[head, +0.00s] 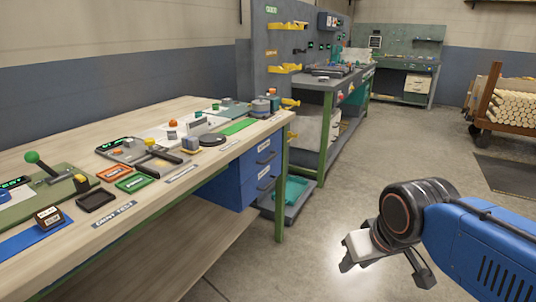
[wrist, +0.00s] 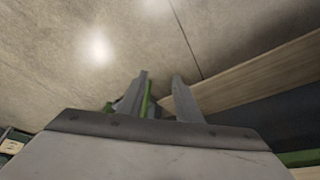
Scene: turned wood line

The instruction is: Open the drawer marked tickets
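A blue drawer unit hangs under the right end of the wooden workbench. Its upper drawer (head: 256,158) and lower drawer (head: 257,188) each have a dark bar handle and a small white label. The labels are too small to read, so I cannot tell which is marked tickets. Both drawers look shut. My gripper (head: 385,272) is over the floor to the right of the drawers, well apart from them. In the wrist view my gripper (wrist: 160,78) has its two fingers apart with nothing held between them.
The workbench top (head: 150,225) carries trays, a green-knobbed lever (head: 42,163) and several small parts. A green bench leg (head: 281,185) stands beside the drawers. A grey platform with a teal bin (head: 291,190) lies behind it. The concrete floor in front is clear.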

